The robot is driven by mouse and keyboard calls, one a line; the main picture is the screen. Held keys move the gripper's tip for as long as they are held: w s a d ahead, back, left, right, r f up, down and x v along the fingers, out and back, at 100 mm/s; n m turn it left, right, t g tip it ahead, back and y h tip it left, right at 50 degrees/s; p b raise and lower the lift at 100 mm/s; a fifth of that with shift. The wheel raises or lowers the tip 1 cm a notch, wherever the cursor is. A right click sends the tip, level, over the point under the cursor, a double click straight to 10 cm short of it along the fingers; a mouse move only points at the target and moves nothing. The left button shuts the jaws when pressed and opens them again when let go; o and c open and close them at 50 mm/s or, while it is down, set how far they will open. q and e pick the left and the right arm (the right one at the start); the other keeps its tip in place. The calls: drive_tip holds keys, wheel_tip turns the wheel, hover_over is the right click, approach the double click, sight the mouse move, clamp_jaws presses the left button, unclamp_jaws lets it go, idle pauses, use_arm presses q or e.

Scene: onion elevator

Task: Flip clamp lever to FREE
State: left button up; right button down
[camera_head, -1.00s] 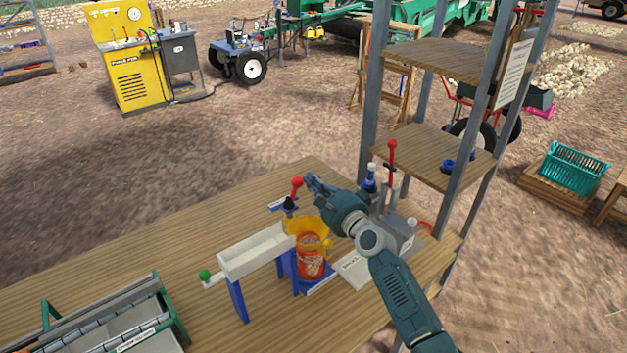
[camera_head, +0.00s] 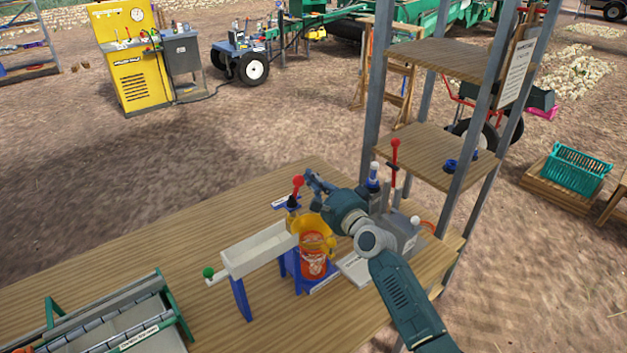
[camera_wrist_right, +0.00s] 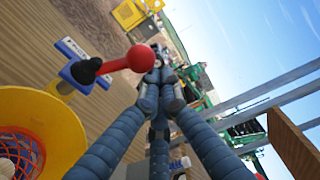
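The likely clamp lever has a red ball knob (camera_head: 298,182) on a short stem with a black pivot. It stands on a blue base behind the orange and yellow funnel cup (camera_head: 313,240). My right gripper (camera_head: 311,177) is just right of the knob. In the right wrist view the red knob (camera_wrist_right: 140,58) is large, and its stem runs left to the black pivot (camera_wrist_right: 86,71). The fingertips of my right gripper (camera_wrist_right: 160,66) are drawn together right beside the knob; contact is unclear. The label by the base is too small to read. My left gripper is not in view.
A white chute (camera_head: 258,250) with a green knob is left of the cup. A grey box (camera_head: 402,235) with a tall red-handled lever (camera_head: 395,152) stands to the right, near the shelf posts. A roller tray (camera_head: 120,325) is at front left. The back left of the tabletop is clear.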

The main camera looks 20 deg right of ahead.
sight(297, 180)
drive_tip(key=a+n, duration=0.2)
drive_tip(key=s+a+r+n, duration=0.1)
drive_tip(key=n, duration=0.1)
drive_tip(key=shift+r+b, duration=0.1)
drive_tip(key=shift+b, duration=0.25)
drive_tip(key=shift+s+a+r+n+t, duration=0.1)
drive_tip(key=shift+s+a+n+t, duration=0.1)
drive_tip(key=shift+a+n, duration=0.35)
drive_tip(key=shift+s+a+r+n+t, duration=0.1)
drive_tip(key=shift+s+a+n+t, duration=0.15)
drive_tip(key=shift+n, duration=0.4)
drive_tip(key=shift+s+a+n+y+b, duration=0.15)
drive_tip(key=shift+a+n+y+b, duration=0.25)
drive_tip(key=shift+a+n, duration=0.65)
drive_tip(key=shift+d+n, duration=0.2)
drive_tip(key=shift+n, duration=0.05)
drive_tip(key=shift+r, duration=0.15)
